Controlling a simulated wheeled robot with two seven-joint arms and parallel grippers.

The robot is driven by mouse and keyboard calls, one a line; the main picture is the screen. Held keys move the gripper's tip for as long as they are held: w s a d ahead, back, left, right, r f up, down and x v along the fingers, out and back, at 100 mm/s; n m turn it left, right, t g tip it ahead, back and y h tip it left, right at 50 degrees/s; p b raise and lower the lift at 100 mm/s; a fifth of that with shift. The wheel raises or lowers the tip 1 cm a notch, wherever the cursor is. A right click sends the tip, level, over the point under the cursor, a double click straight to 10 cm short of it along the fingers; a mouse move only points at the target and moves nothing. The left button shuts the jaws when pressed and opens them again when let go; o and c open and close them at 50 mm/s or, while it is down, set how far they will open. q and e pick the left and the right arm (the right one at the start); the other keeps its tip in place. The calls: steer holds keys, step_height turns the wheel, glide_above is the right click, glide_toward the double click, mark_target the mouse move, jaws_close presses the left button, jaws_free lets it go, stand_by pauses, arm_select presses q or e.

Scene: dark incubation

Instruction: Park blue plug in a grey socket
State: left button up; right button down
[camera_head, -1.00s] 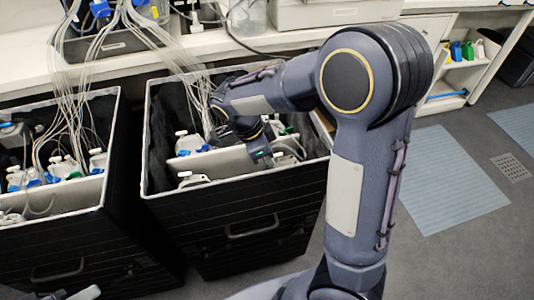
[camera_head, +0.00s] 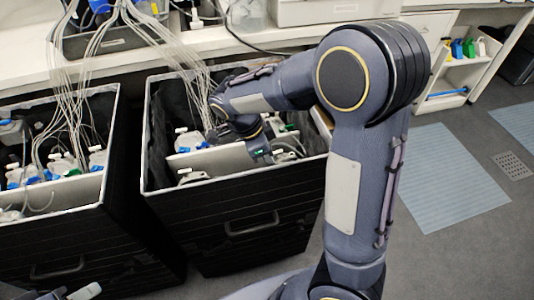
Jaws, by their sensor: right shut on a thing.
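My right arm reaches in from the right, and its gripper (camera_head: 259,152) points down inside the middle black bin, above the white divider. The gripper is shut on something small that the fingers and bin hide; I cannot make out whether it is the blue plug. White bottles with blue and green caps (camera_head: 188,140) stand in this bin just left of the gripper. No grey socket can be told apart at this size. A pale tip at the bottom left edge may be my left gripper (camera_head: 84,292); its jaws cannot be read.
A second black bin (camera_head: 60,205) with bottles and blue caps stands to the left. Many clear tubes (camera_head: 140,45) hang from the white bench (camera_head: 200,42) into both bins. Open grey floor (camera_head: 440,260) with light blue mats lies at the right.

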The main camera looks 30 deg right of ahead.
steer(key=shift+f+b, duration=0.65)
steer(key=shift+f, duration=0.25)
steer(key=c, duration=1.4)
jaws_free()
steer(key=p+v, duration=0.2)
steer(key=v, duration=0.6)
steer(key=s+r+n+t+y+p, duration=0.2)
steer(key=s+r+n+p, duration=0.1)
steer(key=s+n, duration=0.3)
steer(key=s+r+n+t+y+p, duration=0.2)
steer(key=s+r+n+y+p, duration=0.1)
steer(key=s+r+n+p, duration=0.1)
steer(key=s+r+n+t+y+p, duration=0.2)
steer(key=s+r+n+t+p, duration=0.1)
steer(key=s+r+n, duration=0.3)
steer(key=shift+s+a+n+y+p, duration=0.2)
steer(key=shift+s+n, duration=0.35)
steer(key=shift+n, duration=0.25)
steer(key=shift+s+a+n+y+p, duration=0.1)
steer(key=shift+s+a+n+p, duration=0.1)
steer(key=shift+s+n, duration=0.5)
